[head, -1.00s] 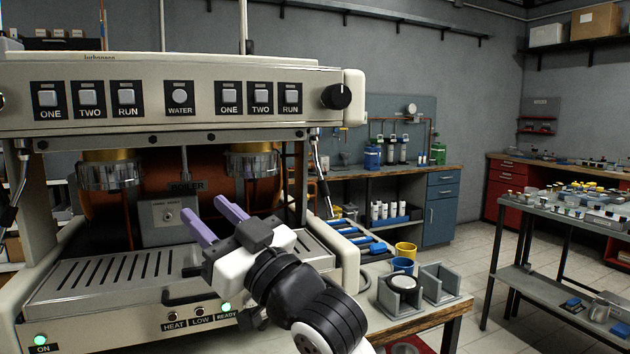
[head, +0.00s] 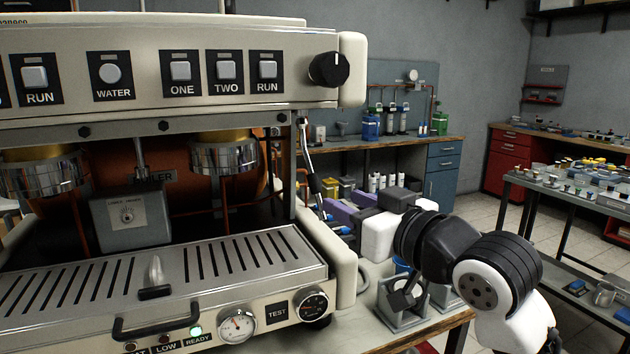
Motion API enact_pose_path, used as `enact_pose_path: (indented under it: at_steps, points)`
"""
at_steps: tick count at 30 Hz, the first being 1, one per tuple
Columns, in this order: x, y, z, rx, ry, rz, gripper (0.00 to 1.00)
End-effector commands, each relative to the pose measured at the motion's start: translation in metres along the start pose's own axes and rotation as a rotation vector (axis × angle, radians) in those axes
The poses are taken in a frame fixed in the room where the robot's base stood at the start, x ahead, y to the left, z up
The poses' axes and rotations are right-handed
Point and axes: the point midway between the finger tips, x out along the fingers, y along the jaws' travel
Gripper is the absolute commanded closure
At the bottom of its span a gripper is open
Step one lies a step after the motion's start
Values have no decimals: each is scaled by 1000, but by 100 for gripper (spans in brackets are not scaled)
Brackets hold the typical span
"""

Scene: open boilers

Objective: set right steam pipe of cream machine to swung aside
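The cream machine (head: 170,70) fills the left half of the head view. Its right steam pipe (head: 306,150) is a thin chrome tube with a black sleeve (head: 314,184). It hangs from under the machine's right end and slants slightly down to the right. My gripper (head: 330,210) is just right of the machine, near the pipe's lower end, its purple fingers pointing left. The fingers look apart. The pipe's lower tip is hard to make out against the fingers, and I cannot tell whether they touch it.
A black knob (head: 329,69) sits above the pipe. The machine's right side post and drip tray (head: 190,265) lie left of my gripper. Grey holders (head: 400,300) stand on the bench below my arm. A side table (head: 570,205) stands at the right.

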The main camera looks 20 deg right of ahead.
Motion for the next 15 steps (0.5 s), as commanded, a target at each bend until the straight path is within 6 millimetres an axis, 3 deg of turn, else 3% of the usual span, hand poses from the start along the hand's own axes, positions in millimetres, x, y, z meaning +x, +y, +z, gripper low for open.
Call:
enact_pose_path:
  at_steps: [9, 15]
  points:
    - [66, -1, -3, -1, 0, -2, 62]
    - [87, 0, -2, 0, 0, -1, 62]
